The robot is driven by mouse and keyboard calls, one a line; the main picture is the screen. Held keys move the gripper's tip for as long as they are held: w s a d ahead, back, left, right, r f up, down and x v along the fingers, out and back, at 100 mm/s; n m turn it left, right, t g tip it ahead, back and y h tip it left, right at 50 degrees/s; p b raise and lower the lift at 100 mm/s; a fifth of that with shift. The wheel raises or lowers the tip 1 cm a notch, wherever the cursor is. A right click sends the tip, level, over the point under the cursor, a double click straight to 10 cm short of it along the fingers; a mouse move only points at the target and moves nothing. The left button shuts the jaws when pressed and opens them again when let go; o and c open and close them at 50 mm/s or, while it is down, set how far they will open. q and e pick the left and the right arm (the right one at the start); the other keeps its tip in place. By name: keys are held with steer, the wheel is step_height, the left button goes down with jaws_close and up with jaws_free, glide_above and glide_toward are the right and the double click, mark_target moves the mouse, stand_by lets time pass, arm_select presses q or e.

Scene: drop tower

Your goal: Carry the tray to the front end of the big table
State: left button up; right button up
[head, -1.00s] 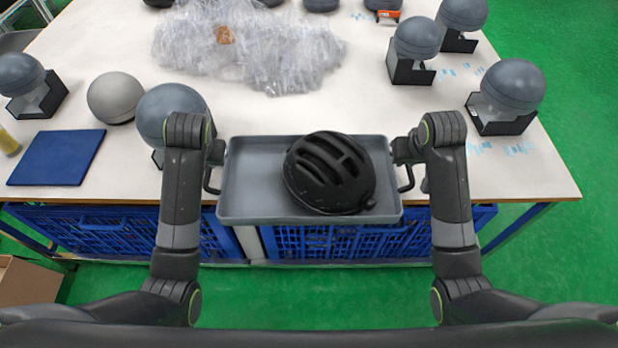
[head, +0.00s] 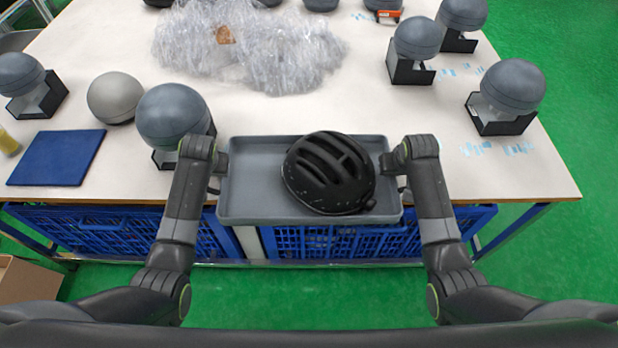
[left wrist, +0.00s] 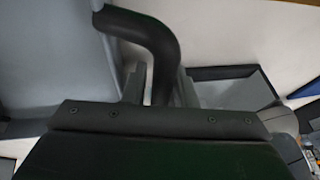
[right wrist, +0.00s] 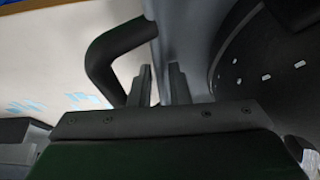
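The grey tray (head: 240,205) lies level at the middle of the table's front edge, its near wall reaching past that edge in the head view. A black helmet (head: 328,172) sits in its right half. My left gripper (head: 222,163) is at the tray's left end. In the left wrist view its fingers (left wrist: 160,85) stand on either side of the black handle (left wrist: 150,35); whether they press on it is unclear. My right gripper (head: 389,163) is at the right end. In the right wrist view its fingers (right wrist: 161,82) are slightly apart, beside the curved handle (right wrist: 105,55), with nothing seen between them.
On the white table (head: 340,110), a grey dome on a stand (head: 172,118) is close to the tray's left. A blue board (head: 57,158) lies farther left, and clear plastic wrap (head: 290,55) lies behind. Blue crates (head: 340,242) are below.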

arm_select(q)
jaws_close()
arm_select(e)
jaws_close()
stand_by(1.0)
arm_select(q)
steer(key=shift+r, duration=0.1)
